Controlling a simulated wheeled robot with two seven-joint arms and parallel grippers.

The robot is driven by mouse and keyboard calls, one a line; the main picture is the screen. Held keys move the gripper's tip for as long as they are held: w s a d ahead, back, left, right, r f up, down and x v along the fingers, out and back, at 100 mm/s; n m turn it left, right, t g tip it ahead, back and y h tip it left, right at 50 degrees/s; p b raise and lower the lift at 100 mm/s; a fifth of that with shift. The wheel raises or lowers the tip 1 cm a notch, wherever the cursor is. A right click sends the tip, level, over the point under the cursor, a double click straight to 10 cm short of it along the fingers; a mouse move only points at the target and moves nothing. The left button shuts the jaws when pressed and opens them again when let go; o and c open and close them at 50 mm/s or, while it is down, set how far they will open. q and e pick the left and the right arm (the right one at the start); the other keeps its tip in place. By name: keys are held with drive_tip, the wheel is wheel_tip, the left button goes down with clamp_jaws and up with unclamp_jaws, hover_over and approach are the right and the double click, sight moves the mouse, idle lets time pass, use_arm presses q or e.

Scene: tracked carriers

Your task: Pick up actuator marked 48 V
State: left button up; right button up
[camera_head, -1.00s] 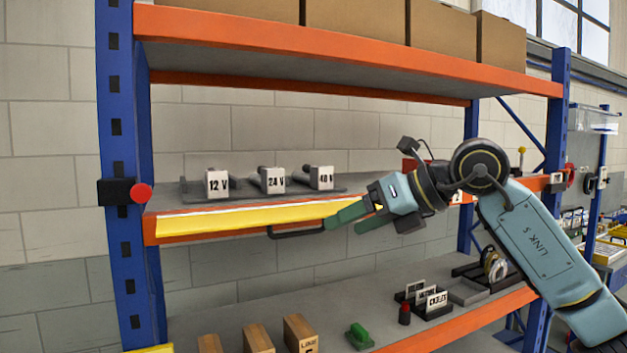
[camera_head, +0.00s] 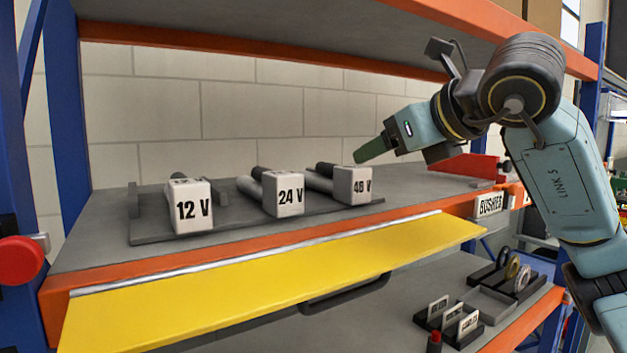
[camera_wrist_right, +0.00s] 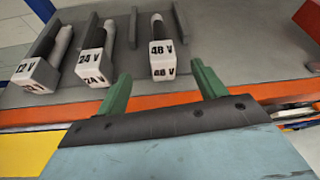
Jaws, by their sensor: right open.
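The actuator marked 48 V (camera_head: 353,186) has a white block front and a dark cylinder behind. It lies in a grey rack on the middle shelf, right of the actuators marked 24 V (camera_head: 284,193) and 12 V (camera_head: 189,206). My right gripper (camera_head: 362,154) is above the shelf, near and higher than the 48 V block, open and empty. In the right wrist view the 48 V actuator (camera_wrist_right: 164,58) appears beyond the gap between my green fingers (camera_wrist_right: 160,78), apart from them. My left gripper is not in view.
A yellow flap (camera_head: 270,277) with a dark handle (camera_head: 347,291) sticks out below the orange shelf edge. Another orange-edged shelf (camera_head: 300,36) hangs overhead. A red bin (camera_head: 467,166) stands to the right on the shelf. A blue post (camera_head: 57,110) stands at left.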

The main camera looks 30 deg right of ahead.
sight(350, 166)
drive_tip(key=p+x, duration=0.1)
drive_tip(key=x, duration=0.4)
drive_tip(key=shift+w, duration=0.1)
drive_tip(key=p+x, duration=0.1)
drive_tip(key=x, duration=0.2)
drive_tip(key=shift+p, duration=0.35)
drive_tip(key=p+x, duration=0.1)
drive_tip(key=x, duration=0.2)
drive_tip(key=shift+w+d+f, duration=0.15)
drive_tip(key=shift+w, duration=0.2)
drive_tip(key=shift+c, duration=1)
clamp_jaws()
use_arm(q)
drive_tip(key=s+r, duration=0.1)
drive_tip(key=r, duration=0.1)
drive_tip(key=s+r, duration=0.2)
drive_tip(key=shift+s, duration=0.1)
